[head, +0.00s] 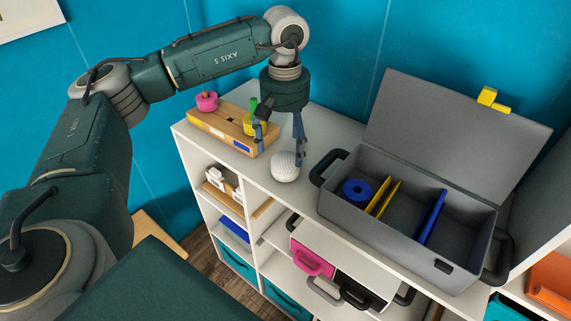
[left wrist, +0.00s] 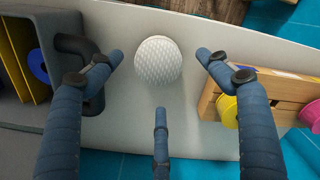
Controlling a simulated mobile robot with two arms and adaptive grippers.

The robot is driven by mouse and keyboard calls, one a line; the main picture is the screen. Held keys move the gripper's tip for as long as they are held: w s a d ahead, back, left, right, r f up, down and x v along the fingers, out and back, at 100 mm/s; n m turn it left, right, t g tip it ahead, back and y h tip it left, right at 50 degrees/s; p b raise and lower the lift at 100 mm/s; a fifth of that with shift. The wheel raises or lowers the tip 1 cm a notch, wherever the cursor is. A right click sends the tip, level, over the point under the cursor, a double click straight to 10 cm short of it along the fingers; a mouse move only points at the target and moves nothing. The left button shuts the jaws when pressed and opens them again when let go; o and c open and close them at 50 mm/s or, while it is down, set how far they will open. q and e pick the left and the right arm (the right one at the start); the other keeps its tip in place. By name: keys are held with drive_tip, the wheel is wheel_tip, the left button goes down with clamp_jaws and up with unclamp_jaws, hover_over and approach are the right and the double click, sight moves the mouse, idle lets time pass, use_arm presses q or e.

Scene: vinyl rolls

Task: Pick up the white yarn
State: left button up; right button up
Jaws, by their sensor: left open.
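The white yarn (head: 285,167) is a round, textured ball on the white shelf top, near its front edge. It also shows in the left wrist view (left wrist: 158,63), lying between the spread fingertips. My left gripper (head: 279,141) points down above and just behind the yarn in the head view. Its blue-grey fingers are open and empty, and the left wrist view shows them (left wrist: 159,58) spread around the ball with no clear contact. My right gripper is not in view.
A grey open box (head: 340,200) with a blue roll (head: 357,192) and yellow and blue dividers stands to the right. A wooden holder (head: 215,127) with pink and yellow spools stands to the left. Bare shelf top separates them from the yarn.

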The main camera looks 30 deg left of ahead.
sight(285, 157)
use_arm(q)
drive_tip(key=shift+f+p, duration=0.3)
drive_tip(key=shift+f, duration=0.15)
wheel_tip(285, 157, down, 4)
drive_tip(key=shift+r+p, duration=0.2)
drive_tip(key=shift+p, duration=0.5)
drive_tip(key=shift+f, duration=0.35)
drive_tip(key=c, duration=1.3)
